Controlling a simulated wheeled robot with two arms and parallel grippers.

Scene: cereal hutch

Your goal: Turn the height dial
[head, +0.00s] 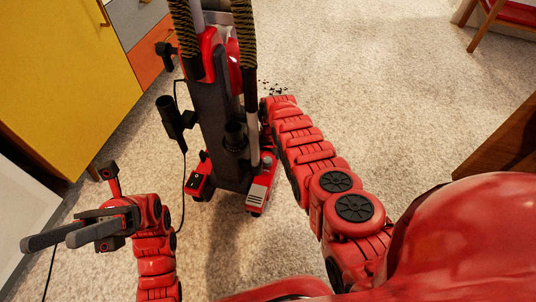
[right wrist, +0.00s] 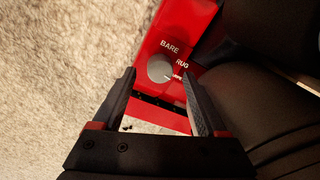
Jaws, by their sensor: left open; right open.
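The height dial (right wrist: 160,68) is a round grey knob on a red panel (right wrist: 185,35) in the right wrist view. White words BARE and RUG and a third, partly readable label stand around it; a light mark on the knob faces the third label. My right gripper (right wrist: 159,72) is open, with a fingertip on either side of the dial; contact cannot be told. In the head view an upright red and grey vacuum cleaner (head: 222,125) stands on the carpet, and my right gripper is hidden. My left gripper (head: 50,242) is open and empty at the lower left.
A yellow cabinet (head: 65,70) with an orange drawer (head: 152,50) stands at the left. Dark crumbs (head: 272,88) lie on the carpet behind the vacuum. A black cord (head: 184,175) hangs beside it. The carpet (head: 390,90) to the right is open.

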